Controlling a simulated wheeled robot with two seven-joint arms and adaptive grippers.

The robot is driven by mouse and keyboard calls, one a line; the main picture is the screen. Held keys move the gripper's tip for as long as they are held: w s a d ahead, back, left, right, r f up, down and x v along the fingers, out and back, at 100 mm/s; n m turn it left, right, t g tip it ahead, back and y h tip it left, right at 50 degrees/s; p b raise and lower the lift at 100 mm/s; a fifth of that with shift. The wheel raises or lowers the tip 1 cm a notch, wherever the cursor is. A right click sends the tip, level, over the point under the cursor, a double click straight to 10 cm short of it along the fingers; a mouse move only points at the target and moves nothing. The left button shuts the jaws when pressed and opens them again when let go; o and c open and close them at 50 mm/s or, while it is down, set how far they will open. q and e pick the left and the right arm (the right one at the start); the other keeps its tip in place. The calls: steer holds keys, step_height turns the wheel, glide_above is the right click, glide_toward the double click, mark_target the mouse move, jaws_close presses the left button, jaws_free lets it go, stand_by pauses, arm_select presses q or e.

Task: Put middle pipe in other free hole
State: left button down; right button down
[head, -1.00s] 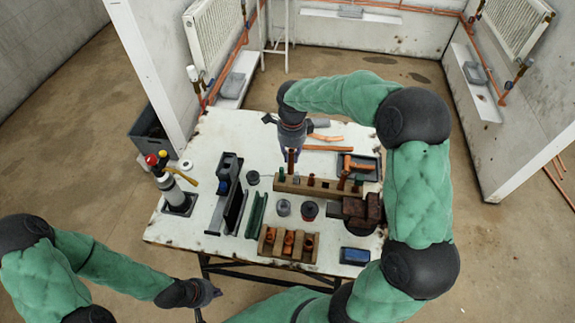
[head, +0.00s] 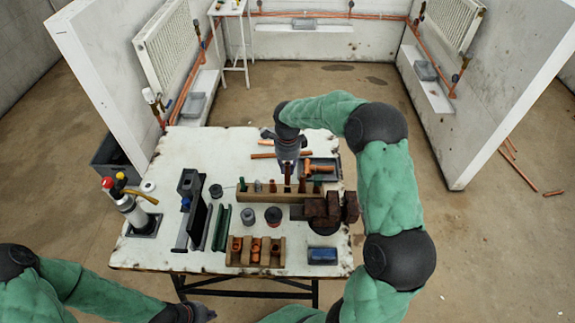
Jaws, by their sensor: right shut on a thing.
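My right gripper (head: 287,163) points down over the wooden pipe rack (head: 262,196) and is shut on an upright copper pipe (head: 288,181). The pipe's lower end is at the rack's top; I cannot tell whether it is inside a hole. Other short pieces stand along the rack: a green-topped one (head: 242,184) at the left end, a grey one (head: 258,186), a reddish one (head: 272,186), and more to the right of the gripper. The holes are too small to make out. My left gripper (head: 207,312) is low at the front, away from the table; its fingers are unclear.
A wooden block with copper fittings (head: 240,262), a blue box (head: 322,256) and dark cups stand in front. A tray (head: 333,170) lies behind. The table's back left (head: 200,145) is clear.

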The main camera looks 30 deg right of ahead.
mark_target(288, 179)
steer(key=shift+f+b, duration=0.5)
steer(key=shift+f, duration=0.75)
steer(key=shift+f+b, duration=0.35)
steer(key=shift+f+b, duration=0.5)
steer(key=shift+f, duration=0.1)
steer(key=shift+f+b, duration=1.05)
steer(key=shift+f, duration=0.35)
